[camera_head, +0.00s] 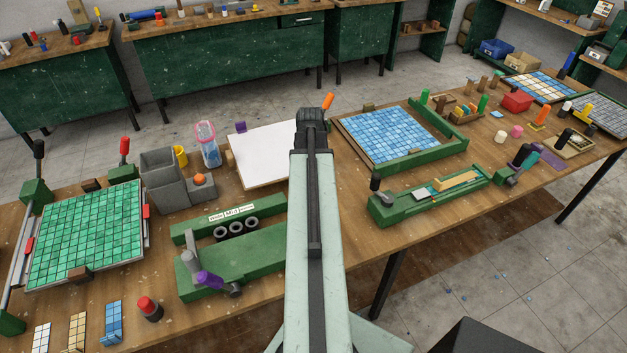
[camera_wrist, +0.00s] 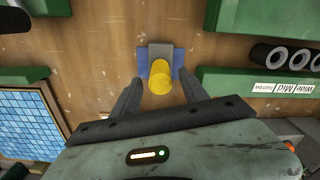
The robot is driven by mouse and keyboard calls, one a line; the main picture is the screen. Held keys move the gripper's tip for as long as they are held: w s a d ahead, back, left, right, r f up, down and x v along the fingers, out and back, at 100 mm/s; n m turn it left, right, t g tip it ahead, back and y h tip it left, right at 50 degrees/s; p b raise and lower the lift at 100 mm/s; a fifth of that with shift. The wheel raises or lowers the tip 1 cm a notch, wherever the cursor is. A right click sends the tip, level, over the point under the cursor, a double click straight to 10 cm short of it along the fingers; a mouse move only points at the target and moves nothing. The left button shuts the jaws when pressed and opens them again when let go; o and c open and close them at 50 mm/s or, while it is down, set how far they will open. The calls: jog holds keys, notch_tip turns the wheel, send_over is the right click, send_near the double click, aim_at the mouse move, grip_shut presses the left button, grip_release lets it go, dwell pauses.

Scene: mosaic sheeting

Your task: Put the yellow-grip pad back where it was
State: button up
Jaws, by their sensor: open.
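The yellow-grip pad shows in the wrist view, with a round yellow grip (camera_wrist: 160,78) standing on a grey and blue pad (camera_wrist: 178,62) on the wooden bench. My gripper (camera_wrist: 160,77) is open, with one dark finger on each side of the yellow grip in the picture. I see no contact, and I cannot tell how far above the pad the fingertips are. In the head view my arm covers the middle of the bench, and neither this pad nor my fingertips can be made out.
A blue tile sheet in a green frame (camera_head: 464,136) lies right of my arm; it also shows in the wrist view (camera_wrist: 24,120). A green block with dark rings (camera_head: 251,256) stands to the left. A white board (camera_head: 268,152) lies behind. Bare wood surrounds the pad.

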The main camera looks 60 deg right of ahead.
notch_tip(320, 180, up, 7)
jog(key=p, duration=0.5)
jog(key=shift+f, duration=0.3)
jog(key=w+a+n, duration=0.1)
jog(key=w+a, duration=0.8)
jog(key=a, duration=0.4)
jog(key=w+a+n, duration=0.1)
jog(key=w+a, duration=0.9)
jog(key=a, duration=0.3)
jog(key=w+a+n, duration=0.2)
jog(key=a, duration=2)
jog(key=shift+w+a, duration=0.35)
jog(key=shift+a, duration=0.05)
notch_tip(320, 180, down, 8)
jog(key=b, duration=0.8)
jog(key=shift+f+b, duration=0.15)
jog(key=shift+b, duration=0.15)
